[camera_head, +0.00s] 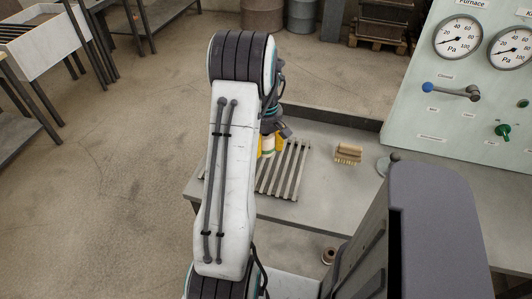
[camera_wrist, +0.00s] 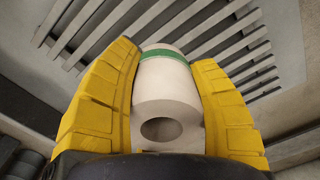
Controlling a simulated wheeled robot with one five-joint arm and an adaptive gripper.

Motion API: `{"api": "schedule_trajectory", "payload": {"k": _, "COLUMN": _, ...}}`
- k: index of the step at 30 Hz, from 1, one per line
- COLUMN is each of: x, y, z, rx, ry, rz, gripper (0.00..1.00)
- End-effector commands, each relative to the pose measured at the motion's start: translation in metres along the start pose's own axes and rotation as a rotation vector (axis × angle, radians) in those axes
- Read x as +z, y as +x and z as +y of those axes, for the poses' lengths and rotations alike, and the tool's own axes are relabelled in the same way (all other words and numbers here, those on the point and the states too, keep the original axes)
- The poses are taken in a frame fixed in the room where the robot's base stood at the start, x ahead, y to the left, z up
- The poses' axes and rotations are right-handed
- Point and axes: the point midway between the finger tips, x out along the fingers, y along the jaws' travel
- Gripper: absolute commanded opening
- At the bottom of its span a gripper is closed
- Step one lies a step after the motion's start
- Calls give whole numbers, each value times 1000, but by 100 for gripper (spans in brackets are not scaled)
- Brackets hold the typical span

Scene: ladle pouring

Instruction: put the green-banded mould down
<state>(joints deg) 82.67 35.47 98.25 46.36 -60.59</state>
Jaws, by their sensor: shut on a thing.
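The green-banded mould (camera_wrist: 165,90) is a pale cylinder with a round dark hole in its near face and a green band near its far end. In the wrist view my gripper (camera_wrist: 168,75) has its yellow fingers on both sides of it, shut on it. In the head view my gripper (camera_head: 268,147) is at the left part of the bench, by the slatted rack (camera_head: 285,170), and largely hidden by my arm. The rack's slats (camera_wrist: 215,35) show behind the mould. I cannot tell whether the mould touches the rack.
A brush (camera_head: 348,154) lies on the grey bench (camera_head: 330,190) right of the rack. A furnace panel (camera_head: 460,80) with gauges and a blue-knobbed lever stands behind at the right. The bench between rack and brush is clear. A spool-like object (camera_head: 329,255) is below.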

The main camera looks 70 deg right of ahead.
Motion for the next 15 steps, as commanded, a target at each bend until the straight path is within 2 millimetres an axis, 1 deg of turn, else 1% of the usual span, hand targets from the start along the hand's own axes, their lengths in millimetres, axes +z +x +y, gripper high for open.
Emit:
{"api": "schedule_trajectory", "payload": {"k": 6, "x": 0, "y": 26, "z": 0, "rx": -4, "ry": 0, "rz": -2, "gripper": 18}}
{"api": "schedule_trajectory", "payload": {"k": 9, "x": 0, "y": 34, "z": 0, "rx": -2, "ry": 0, "rz": -1, "gripper": 18}}
{"api": "schedule_trajectory", "payload": {"k": 15, "x": 0, "y": 37, "z": 0, "rx": -1, "ry": 0, "rz": -1, "gripper": 18}}
